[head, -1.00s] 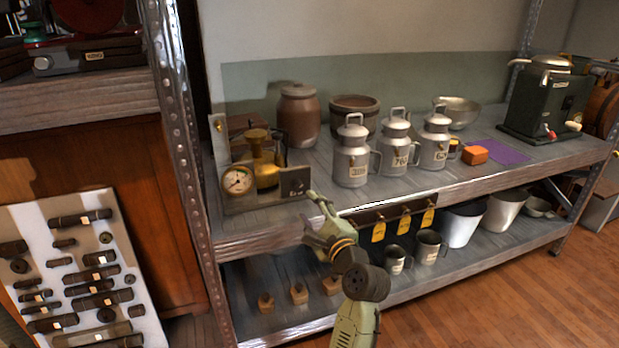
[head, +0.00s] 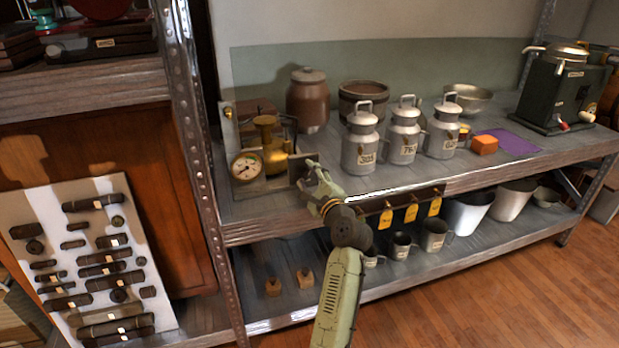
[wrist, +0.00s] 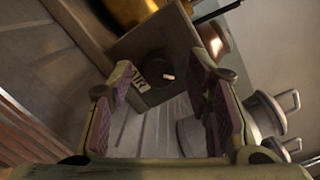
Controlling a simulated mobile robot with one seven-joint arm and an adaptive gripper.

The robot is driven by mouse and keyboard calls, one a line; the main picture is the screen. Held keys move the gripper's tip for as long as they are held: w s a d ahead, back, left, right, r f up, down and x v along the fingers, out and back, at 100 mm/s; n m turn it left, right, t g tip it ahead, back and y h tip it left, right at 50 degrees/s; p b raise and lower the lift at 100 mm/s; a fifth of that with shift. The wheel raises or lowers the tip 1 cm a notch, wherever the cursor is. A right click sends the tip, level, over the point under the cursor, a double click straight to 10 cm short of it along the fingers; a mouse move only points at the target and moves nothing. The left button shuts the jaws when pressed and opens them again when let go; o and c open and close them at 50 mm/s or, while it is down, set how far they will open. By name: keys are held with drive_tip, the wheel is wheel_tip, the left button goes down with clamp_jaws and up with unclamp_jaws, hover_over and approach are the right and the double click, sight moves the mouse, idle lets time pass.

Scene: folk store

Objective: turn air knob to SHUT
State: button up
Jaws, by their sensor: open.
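The air knob (wrist: 158,73) is a dark round knob with a pale mark on a grey-brown block in the wrist view. A white label (wrist: 140,80) beside it reads AIR, tilted in the picture. In the head view the block (head: 299,167) stands right of a brass device (head: 270,150) with a round gauge (head: 246,166); the knob itself is too small to tell there. My gripper (head: 308,166) is close in front of the block. In the wrist view my gripper (wrist: 165,78) is open and empty, the knob showing between its fingers, apparently beyond the tips.
Numbered metal cans (head: 360,143) stand close to the right of my gripper on the same shelf (head: 400,185). A steel post (head: 190,110) rises at the left. Yellow tags (head: 386,219) hang below the shelf edge. Bare shelf lies between block and cans.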

clamp_jaws()
idle(0.6)
drive_tip(key=shift+n, duration=0.4)
drive_tip(key=n, duration=0.3)
drive_tip(key=shift+n+b, duration=0.3)
drive_tip(key=shift+b, duration=0.1)
drive_tip(key=n+b, duration=0.1)
drive_tip(key=n, duration=0.3)
drive_tip(key=shift+h, duration=0.3)
drive_tip(key=n+b, duration=0.1)
drive_tip(key=n, duration=0.3)
drive_tip(key=shift+n+b, duration=0.3)
drive_tip(key=shift+b, duration=0.1)
drive_tip(key=shift+a+r+n+h+b, duration=0.1)
drive_tip(key=shift+n+h+b, duration=0.5)
drive_tip(key=shift+n, duration=1.5)
